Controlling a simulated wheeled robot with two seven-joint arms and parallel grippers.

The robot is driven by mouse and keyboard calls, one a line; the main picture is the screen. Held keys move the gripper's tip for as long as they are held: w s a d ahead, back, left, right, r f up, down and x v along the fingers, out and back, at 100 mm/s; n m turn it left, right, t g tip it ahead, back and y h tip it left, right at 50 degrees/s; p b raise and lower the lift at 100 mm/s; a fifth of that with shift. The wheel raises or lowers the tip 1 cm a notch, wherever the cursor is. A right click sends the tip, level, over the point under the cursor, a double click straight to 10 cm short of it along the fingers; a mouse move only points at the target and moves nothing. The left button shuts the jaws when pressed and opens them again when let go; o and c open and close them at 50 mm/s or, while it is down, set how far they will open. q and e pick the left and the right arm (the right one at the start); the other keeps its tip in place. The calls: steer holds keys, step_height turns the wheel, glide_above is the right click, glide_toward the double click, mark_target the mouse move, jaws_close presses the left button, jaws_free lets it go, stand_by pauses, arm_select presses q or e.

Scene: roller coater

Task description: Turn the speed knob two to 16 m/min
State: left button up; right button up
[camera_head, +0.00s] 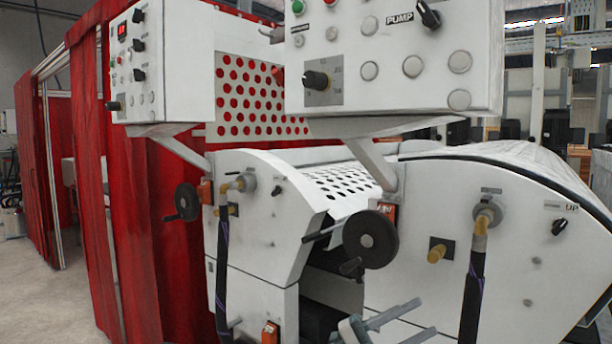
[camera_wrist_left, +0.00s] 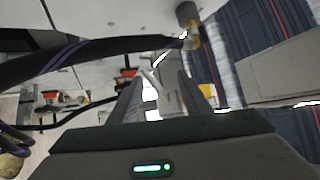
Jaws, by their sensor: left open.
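A black knob (camera_head: 316,80) sits on a grey scale plate on the front of the right control box (camera_head: 400,95). The scale marks are too small to read. A similar black knob (camera_head: 113,106) sticks out at the lower left of the left control box (camera_head: 165,85). I cannot tell from the labels which one is speed knob two. My left gripper (camera_head: 424,318) is open and empty at the bottom of the head view, well below the right box and apart from both knobs. Its open fingers also show in the left wrist view (camera_wrist_left: 160,85). My right gripper is not in view.
A black handwheel (camera_head: 370,240) and a hose (camera_head: 474,270) on the machine front stand close to my left gripper. A black selector (camera_head: 428,14) labelled PUMP and several round buttons share the right box. In the left wrist view, a dark hose (camera_wrist_left: 90,52) crosses near the fingers.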

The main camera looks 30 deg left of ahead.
arm_select(q)
steer(key=s+r+m+g+y+p, duration=0.1)
steer(key=s+r+m+g, duration=0.2)
steer(key=s+r+m, duration=0.45)
steer(key=s+r+m+g+y, duration=0.2)
steer(key=s+r+m, duration=0.15)
steer(key=r, duration=0.75)
steer(key=s+r+m+g+y+p, duration=0.1)
steer(key=s+r+m+g, duration=0.25)
steer(key=r+m, duration=0.45)
steer(key=s+a+r+n+t+y, duration=0.3)
steer(key=s+a+r+t+y, duration=0.3)
steer(key=s+a+r+y, duration=0.1)
steer(key=s+a+r+n+t+y+p, duration=0.1)
steer(key=s+a+r+n+t+y, duration=0.2)
steer(key=r, duration=1.1)
steer(key=s+a+t+y, duration=0.3)
steer(key=s+a, duration=0.3)
steer(key=a, duration=0.2)
steer(key=shift+s+a+n+t+y, duration=0.35)
steer(key=shift+a+n+y, duration=0.05)
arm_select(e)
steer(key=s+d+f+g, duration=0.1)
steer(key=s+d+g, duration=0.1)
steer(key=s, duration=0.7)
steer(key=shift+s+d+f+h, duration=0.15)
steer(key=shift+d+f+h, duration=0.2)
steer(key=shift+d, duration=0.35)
